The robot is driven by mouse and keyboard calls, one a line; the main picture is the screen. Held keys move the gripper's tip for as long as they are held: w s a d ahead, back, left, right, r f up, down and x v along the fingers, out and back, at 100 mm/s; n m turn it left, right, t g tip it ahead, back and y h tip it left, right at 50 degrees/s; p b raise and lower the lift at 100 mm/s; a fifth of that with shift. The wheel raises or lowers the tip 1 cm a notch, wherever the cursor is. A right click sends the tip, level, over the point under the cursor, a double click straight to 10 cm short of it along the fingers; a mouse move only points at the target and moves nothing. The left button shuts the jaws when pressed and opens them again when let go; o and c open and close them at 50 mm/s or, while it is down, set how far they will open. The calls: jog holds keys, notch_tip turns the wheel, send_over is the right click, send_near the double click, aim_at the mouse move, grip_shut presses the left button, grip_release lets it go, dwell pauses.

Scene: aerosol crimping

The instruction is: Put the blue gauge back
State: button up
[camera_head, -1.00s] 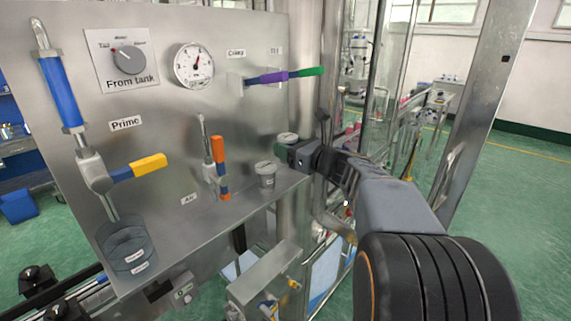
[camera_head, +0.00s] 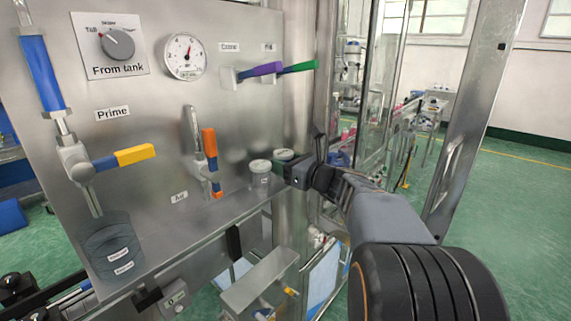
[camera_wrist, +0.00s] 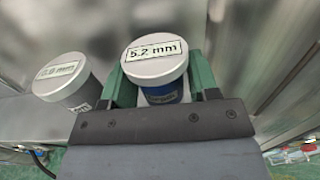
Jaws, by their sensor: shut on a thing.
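The blue gauge (camera_wrist: 158,84) is upright between the green fingers of my gripper (camera_wrist: 163,92) in the wrist view. Its pale lid reads "5.2 mm" and a blue body shows below. My gripper is shut on it. In the head view my gripper (camera_head: 290,172) is at the right end of the steel shelf, and only the gauge's pale lid (camera_head: 283,155) shows. I cannot tell whether the gauge touches the shelf. A grey gauge (camera_wrist: 66,84) stands just left of it; it also shows on the shelf in the head view (camera_head: 260,174).
The shelf (camera_head: 190,235) runs along a steel panel (camera_head: 150,60). A lever with an orange grip (camera_head: 209,143) stands left of the gauges. Purple (camera_head: 260,70) and green (camera_head: 298,67) handles stick out above. A steel post (camera_head: 300,90) rises close behind my gripper.

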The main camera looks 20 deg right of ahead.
jog(key=o, duration=1)
